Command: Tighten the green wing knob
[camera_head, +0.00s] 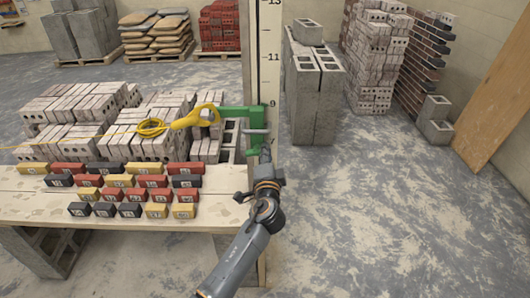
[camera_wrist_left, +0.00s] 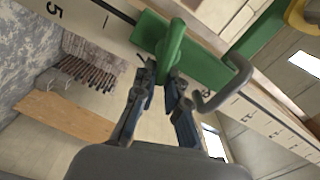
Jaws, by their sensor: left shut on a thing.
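The green wing knob (camera_wrist_left: 172,46) sticks out from a green bracket (camera_wrist_left: 203,68) in the left wrist view. In the head view the bracket (camera_head: 238,113) sits against a white measuring pole (camera_head: 268,62) with black numbers. A grey hooked rod (camera_wrist_left: 238,82) sits beside the knob. My left gripper (camera_wrist_left: 163,76) is shut on the knob, a finger on either side of its lower end. In the head view the left gripper (camera_head: 265,156) is just below the bracket and hides part of the knob. My right gripper is in neither view.
A wooden bench (camera_head: 120,209) at left carries rows of red, black and yellow small blocks. A yellow line winder (camera_head: 195,117) hangs by the bracket, its line running left past stacked bricks (camera_head: 75,108). Grey blocks (camera_head: 315,90) stand behind the pole; the floor at right is clear.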

